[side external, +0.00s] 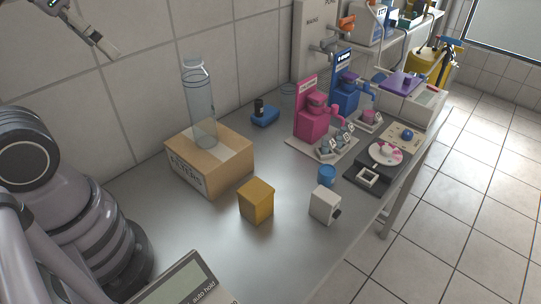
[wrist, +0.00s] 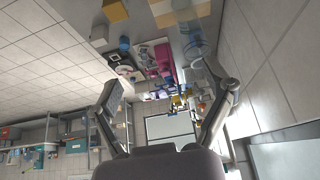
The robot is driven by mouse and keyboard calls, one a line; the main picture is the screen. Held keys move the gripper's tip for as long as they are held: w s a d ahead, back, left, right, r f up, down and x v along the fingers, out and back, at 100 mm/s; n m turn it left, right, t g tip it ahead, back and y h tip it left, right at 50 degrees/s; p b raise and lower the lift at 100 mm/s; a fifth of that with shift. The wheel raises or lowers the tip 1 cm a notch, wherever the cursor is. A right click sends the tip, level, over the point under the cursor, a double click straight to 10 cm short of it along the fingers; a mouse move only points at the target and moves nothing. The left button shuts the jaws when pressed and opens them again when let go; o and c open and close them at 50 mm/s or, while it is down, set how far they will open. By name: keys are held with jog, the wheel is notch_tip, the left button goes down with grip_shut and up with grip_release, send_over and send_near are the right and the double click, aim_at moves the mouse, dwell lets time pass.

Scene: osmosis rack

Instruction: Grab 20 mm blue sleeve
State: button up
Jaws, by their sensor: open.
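A small blue cylinder (side external: 327,175), which looks like the blue sleeve, stands on the grey bench just behind the white box. It also shows small near the top of the wrist view (wrist: 124,44); its size cannot be read. My gripper (side external: 103,40) is at the upper left of the side view, high above the bench and far from the sleeve. In the wrist view my gripper's two fingers (wrist: 168,80) are spread wide with nothing between them.
A yellow box (side external: 256,201) and a white box (side external: 324,204) stand near the sleeve. A cardboard box (side external: 224,165) carries a tall clear cylinder (side external: 200,105). Pink (side external: 313,122) and blue (side external: 345,94) dispensers and a black tray (side external: 355,179) lie beyond.

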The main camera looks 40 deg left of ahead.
jog(key=w+a+m+t+y, duration=0.1)
jog(key=w+m+t, duration=0.1)
jog(key=w, duration=1.5)
jog(key=w+d+f+m+t+h, duration=0.1)
jog(key=w+d+f+m, duration=0.15)
jog(key=w, duration=0.45)
jog(key=w+d+f+m+t+h, duration=0.1)
jog(key=w+f, duration=0.3)
jog(key=w, duration=0.3)
jog(key=m+g+h, duration=0.3)
jog(key=m+h, duration=0.3)
jog(key=h, duration=0.4)
send_over(323, 169)
jog(key=s+a, duration=0.1)
jog(key=a, duration=0.1)
notch_tip(323, 169, down, 25)
jog(key=f, duration=0.7)
jog(key=shift+s+d, duration=0.1)
jog(key=shift+d, duration=0.2)
jog(key=shift+x, duration=1.25)
jog(key=shift+r, duration=0.1)
jog(key=c, duration=1)
jog(key=shift+c, duration=0.2)
